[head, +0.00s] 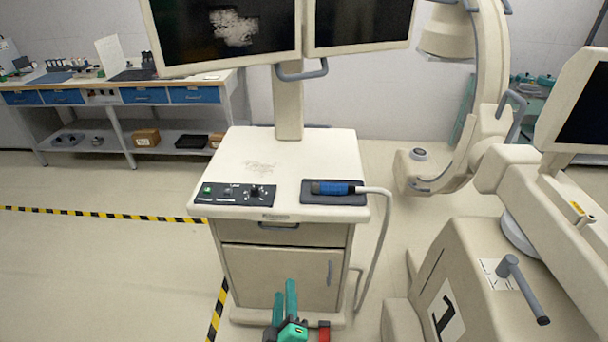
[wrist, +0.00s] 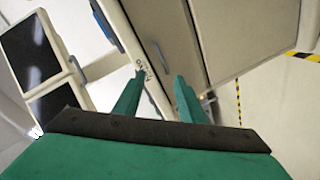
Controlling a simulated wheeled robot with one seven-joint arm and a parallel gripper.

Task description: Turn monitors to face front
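Two monitors stand side by side on a beige column above a white cart (head: 262,160). The left monitor (head: 225,35) shows a grey image on a dark screen; the right monitor (head: 358,22) is dark. Both are cut off at the top. A grey-blue handle (head: 302,70) hangs below their joint. The wrist view also shows two dark screens, tilted, at the left (wrist: 30,52). My green gripper (head: 284,290) is low in front of the cart door, well below the monitors. Its fingers (wrist: 159,76) are apart with nothing between them.
A blue-handled probe (head: 335,188) lies on the cart's dark pad, its cable hanging at the right. A C-arm machine (head: 490,110) and another beige unit (head: 480,290) crowd the right. A workbench (head: 120,92) stands back left. The left floor is clear, with striped tape (head: 100,214).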

